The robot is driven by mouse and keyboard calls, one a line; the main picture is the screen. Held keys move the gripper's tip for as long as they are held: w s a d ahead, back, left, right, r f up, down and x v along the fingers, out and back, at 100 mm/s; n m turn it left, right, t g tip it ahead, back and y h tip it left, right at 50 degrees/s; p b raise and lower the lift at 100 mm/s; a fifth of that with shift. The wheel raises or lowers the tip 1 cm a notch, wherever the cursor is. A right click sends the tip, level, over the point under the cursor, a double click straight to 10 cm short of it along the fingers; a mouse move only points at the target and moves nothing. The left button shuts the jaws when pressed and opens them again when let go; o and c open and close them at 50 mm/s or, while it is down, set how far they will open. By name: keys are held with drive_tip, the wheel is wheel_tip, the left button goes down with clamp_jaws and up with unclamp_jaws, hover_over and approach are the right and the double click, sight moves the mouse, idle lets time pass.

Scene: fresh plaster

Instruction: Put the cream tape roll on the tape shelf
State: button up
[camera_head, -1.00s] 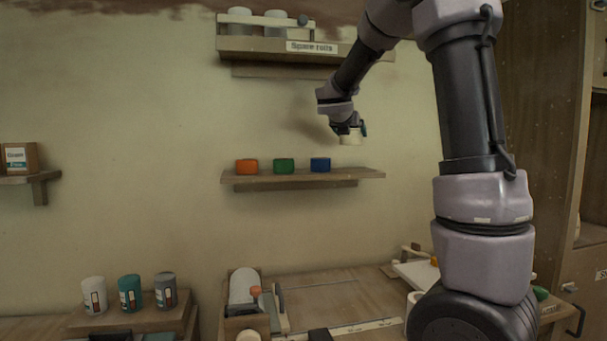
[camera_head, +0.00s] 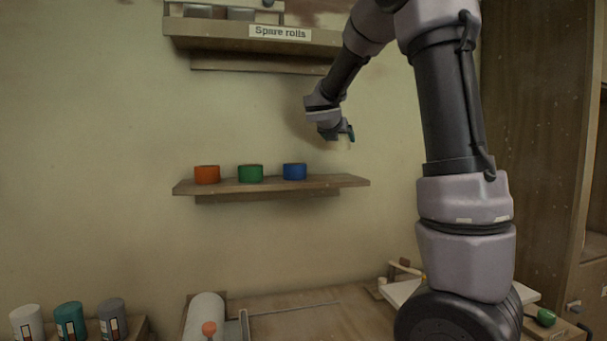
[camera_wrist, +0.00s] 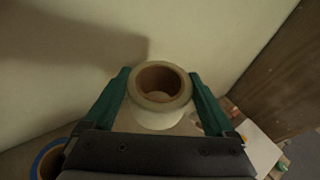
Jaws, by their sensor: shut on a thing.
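The cream tape roll (camera_wrist: 160,115) is between the two green fingers of my gripper (camera_wrist: 160,95) in the wrist view, its hollow core facing the camera. In the head view my gripper (camera_head: 347,136) is above the right part of the tape shelf (camera_head: 335,181), and the roll is mostly hidden by it. My gripper is shut on the roll, which is apart from the shelf. On the shelf stand an orange roll (camera_head: 207,175), a green roll (camera_head: 250,174) and a blue roll (camera_head: 295,172). The blue roll also shows at the wrist view's lower left (camera_wrist: 48,162).
The shelf's right end is bare. A wooden cabinet (camera_head: 535,150) stands at the right.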

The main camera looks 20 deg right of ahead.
wheel_tip(320, 180, down, 9)
drive_tip(key=shift+r, duration=0.2)
idle(0.3)
